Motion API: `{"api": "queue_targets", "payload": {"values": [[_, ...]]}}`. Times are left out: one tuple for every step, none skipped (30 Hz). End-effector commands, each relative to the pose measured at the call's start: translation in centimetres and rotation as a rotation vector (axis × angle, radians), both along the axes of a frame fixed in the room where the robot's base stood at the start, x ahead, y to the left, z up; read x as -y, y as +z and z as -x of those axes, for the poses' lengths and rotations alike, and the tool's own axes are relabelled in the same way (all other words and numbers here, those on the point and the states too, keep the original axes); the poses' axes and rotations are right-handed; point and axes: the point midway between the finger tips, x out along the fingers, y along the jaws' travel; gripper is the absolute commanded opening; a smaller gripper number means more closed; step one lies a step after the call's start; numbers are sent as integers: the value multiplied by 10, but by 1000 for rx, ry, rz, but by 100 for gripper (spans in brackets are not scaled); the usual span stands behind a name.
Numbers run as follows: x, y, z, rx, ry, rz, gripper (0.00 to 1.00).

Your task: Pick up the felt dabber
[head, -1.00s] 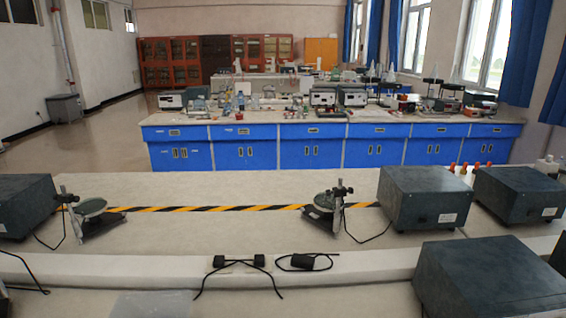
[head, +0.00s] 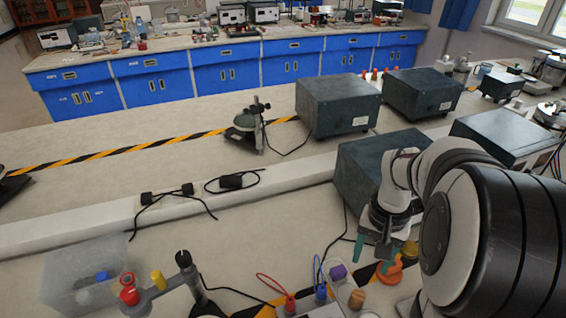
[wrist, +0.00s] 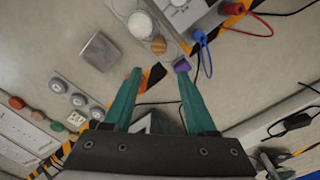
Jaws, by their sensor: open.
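My gripper (head: 373,250) is open, with two teal fingers pointing down over the right front of the bench. In the wrist view the gripper (wrist: 159,74) shows nothing held between its fingers. Small items stand near it: a purple piece (head: 337,272), a round wooden-topped piece (head: 357,299) and an orange piece (head: 388,273). I cannot tell for certain which is the felt dabber. In the wrist view the purple piece (wrist: 182,65) is just beyond the right fingertip, and the wooden top (wrist: 158,45) lies beyond the gap between the fingers. The orange piece is largely hidden behind the left finger.
A dark box (head: 360,165) stands just behind my gripper. Red (head: 290,303) and blue (head: 321,291) plugs with leads are to the left. A stand with a black knob (head: 183,258) and a clear bin (head: 75,285) are further left.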

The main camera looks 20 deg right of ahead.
Motion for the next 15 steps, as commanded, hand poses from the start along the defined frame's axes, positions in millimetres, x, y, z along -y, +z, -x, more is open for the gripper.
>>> {"api": "queue_targets", "payload": {"values": [[4, -9, 0, -5, -4, -1, 57], [4, -16, 1, -5, -4, -1, 57], [3, -27, 1, -6, -4, -2, 57], [3, -36, 1, -7, -3, -3, 57], [3, -46, 1, -8, -3, -4, 57], [2, -58, 1, -7, -3, -3, 57], [2, -66, 1, -8, -2, -4, 57], [2, -74, 1, -8, -3, -4, 57], [2, -83, 1, -6, -4, -4, 57], [2, -89, 1, -6, -3, -2, 57], [2, -94, 1, -5, -2, -2, 57], [2, -99, 1, -4, -4, -2, 57], [2, -102, 1, -4, -4, -2, 57], [2, -106, 1, -5, -4, -2, 57], [1, -111, 2, -5, -3, -2, 57]]}}
